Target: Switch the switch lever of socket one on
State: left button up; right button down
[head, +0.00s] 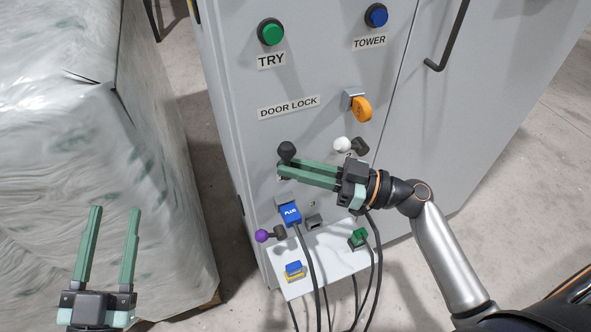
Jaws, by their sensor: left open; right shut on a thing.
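A grey cabinet panel carries several small levers and sockets. A black-knobbed lever (287,149) is at the left of the panel. My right gripper (281,170) reaches in from the right, its fingertips shut on this lever just below the knob; the fingers hide its shaft and base. A white-knobbed lever (342,144) is to the right, beside a dark fitting (360,146). A purple-knobbed lever (262,236) is lower left. A blue plug (290,214) sits in a socket below the gripper. Which socket is number one is not readable. My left gripper (108,212) is open and empty at lower left.
A green button (271,32), a blue button (376,15) and an orange door lock knob (361,109) are higher on the panel. Cables hang below, near a green plug (358,237) and a blue-yellow plug (293,270) on a shelf (325,265). A wrapped pallet (70,130) stands left.

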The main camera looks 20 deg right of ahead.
pick_arm(q)
jog(key=shift+s+r, duration=0.1)
jog(key=shift+r, duration=0.15)
pick_arm(e)
jog(key=c, duration=0.9)
grip_release()
pick_arm(q)
jog(key=s+r+m+t+h+b, duration=0.1)
jog(key=s+r+m+h, duration=0.2)
jog(key=r, duration=0.3)
jog(key=shift+s+d+r+m+t+h, duration=0.3)
jog(key=shift+s+d+r+t+h, duration=0.1)
jog(key=shift+h, duration=0.4)
pick_arm(e)
jog(key=shift+v, duration=6.3)
